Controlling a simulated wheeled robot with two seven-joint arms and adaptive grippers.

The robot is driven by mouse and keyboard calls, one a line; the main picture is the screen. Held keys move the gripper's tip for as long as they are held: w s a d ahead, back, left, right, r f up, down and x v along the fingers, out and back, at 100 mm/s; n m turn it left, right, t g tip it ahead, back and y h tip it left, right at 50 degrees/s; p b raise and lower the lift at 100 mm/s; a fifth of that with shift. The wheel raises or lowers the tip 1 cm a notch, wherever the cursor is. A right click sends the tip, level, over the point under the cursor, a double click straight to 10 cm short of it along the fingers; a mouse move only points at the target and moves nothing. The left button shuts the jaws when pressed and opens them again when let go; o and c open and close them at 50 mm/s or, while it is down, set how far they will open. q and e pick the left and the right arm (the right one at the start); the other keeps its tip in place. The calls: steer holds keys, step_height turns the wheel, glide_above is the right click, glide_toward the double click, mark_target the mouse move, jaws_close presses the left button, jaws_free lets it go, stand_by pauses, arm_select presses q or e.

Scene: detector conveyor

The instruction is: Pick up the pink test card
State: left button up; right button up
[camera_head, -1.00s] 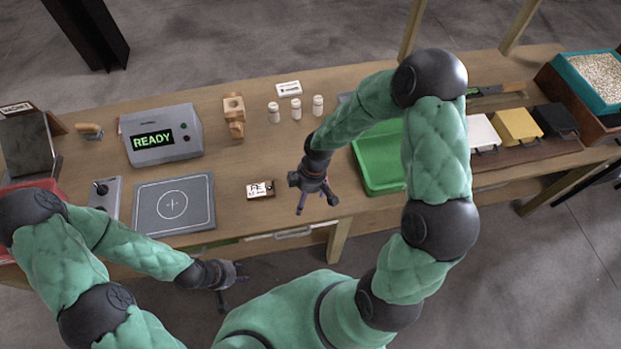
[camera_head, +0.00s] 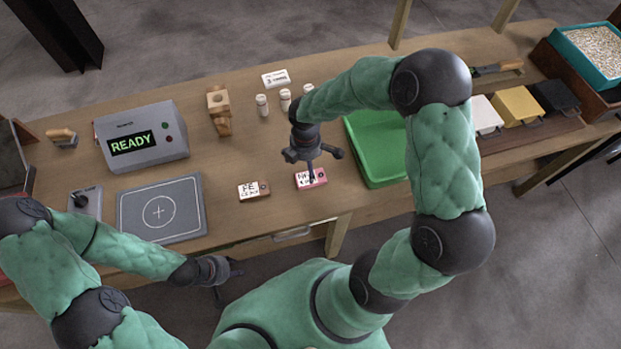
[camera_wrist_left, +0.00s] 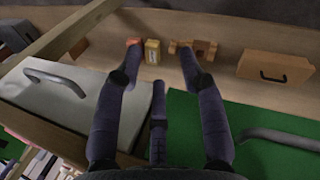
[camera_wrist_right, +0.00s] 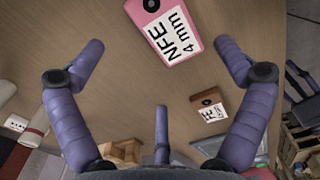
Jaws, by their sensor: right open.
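The pink test card (camera_head: 318,176) lies flat on the table, left of the green bin. It carries a white label and a dark round spot. It also shows in the right wrist view (camera_wrist_right: 172,36), where the label reads "NFE 4 mm". My right gripper (camera_head: 311,165) is above the card with its fingers pointing down. In the right wrist view my right gripper (camera_wrist_right: 160,60) is open and empty, its fingers spread to either side below the card. My left gripper (camera_head: 228,275) hangs in front of the table's front edge; its fingers (camera_wrist_left: 158,45) are spread with nothing between them.
A brown card labelled "FE" (camera_head: 254,191) lies just left of the pink one. The green bin (camera_head: 366,155) stands close on the right. A grey plate with a circle (camera_head: 190,228) and the READY box (camera_head: 170,140) are further left. Small white bottles (camera_head: 285,99) stand behind.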

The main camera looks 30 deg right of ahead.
steer(key=shift+s+d+f+b, duration=0.1)
steer(key=shift+f+b, duration=0.1)
steer(key=shift+f, duration=0.7)
steer(key=shift+s+a+f+b, duration=0.1)
steer(key=shift+f+b, duration=0.15)
steer(key=shift+f, duration=0.6)
steer(key=shift+s+d+f+b, duration=0.1)
steer(key=shift+f+b, duration=0.1)
steer(key=shift+f, duration=0.7)
steer(key=c, duration=1.2)
